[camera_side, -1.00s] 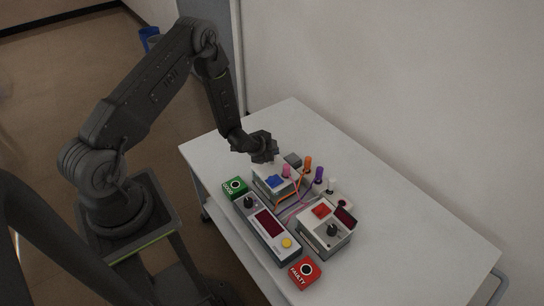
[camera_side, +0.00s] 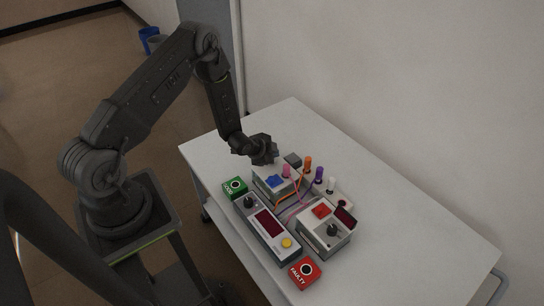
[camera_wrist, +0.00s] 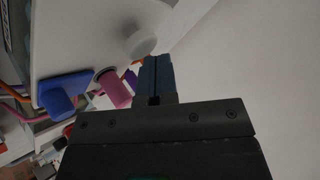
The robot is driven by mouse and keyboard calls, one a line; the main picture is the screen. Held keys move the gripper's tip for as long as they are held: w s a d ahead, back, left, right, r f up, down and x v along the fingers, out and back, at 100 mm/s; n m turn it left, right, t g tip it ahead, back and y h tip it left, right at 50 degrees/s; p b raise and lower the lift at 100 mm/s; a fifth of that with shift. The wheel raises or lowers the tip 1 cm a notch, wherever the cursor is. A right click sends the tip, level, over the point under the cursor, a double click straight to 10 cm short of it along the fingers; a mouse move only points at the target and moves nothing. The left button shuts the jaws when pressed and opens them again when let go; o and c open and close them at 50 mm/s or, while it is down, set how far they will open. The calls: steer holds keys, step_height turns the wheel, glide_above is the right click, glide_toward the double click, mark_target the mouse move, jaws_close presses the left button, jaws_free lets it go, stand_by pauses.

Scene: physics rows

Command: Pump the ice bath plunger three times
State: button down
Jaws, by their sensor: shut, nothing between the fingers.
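A white-topped box (camera_side: 262,174) stands on the table and carries a blue block-shaped knob (camera_side: 273,181) and a pink plug (camera_side: 287,171). In the wrist view the box's white top (camera_wrist: 85,30) shows the blue knob (camera_wrist: 62,95), the pink plug (camera_wrist: 115,90) and a pale round knob (camera_wrist: 140,42). I cannot tell for certain which part is the ice bath plunger; the pale round knob may be it. My gripper (camera_side: 268,161) is over the far end of this box. Its fingers (camera_wrist: 155,72) are shut and empty, close beside the pale knob; contact is unclear.
Orange (camera_side: 308,163) and purple (camera_side: 319,175) plugs with cables stand right of the box. A grey meter (camera_side: 262,226), a second box with a red switch (camera_side: 321,211), a green GOOD pad (camera_side: 235,187) and a red FAULTY pad (camera_side: 305,272) are nearer. The table's right side is clear.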

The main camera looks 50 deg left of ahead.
steer(key=shift+f, duration=0.5)
steer(key=shift+r, duration=0.15)
stand_by(0.5)
steer(key=shift+r, duration=1.45)
steer(key=shift+r, duration=2.5)
step_height(320, 180, up, 4)
steer(key=shift+f, duration=0.1)
stand_by(0.4)
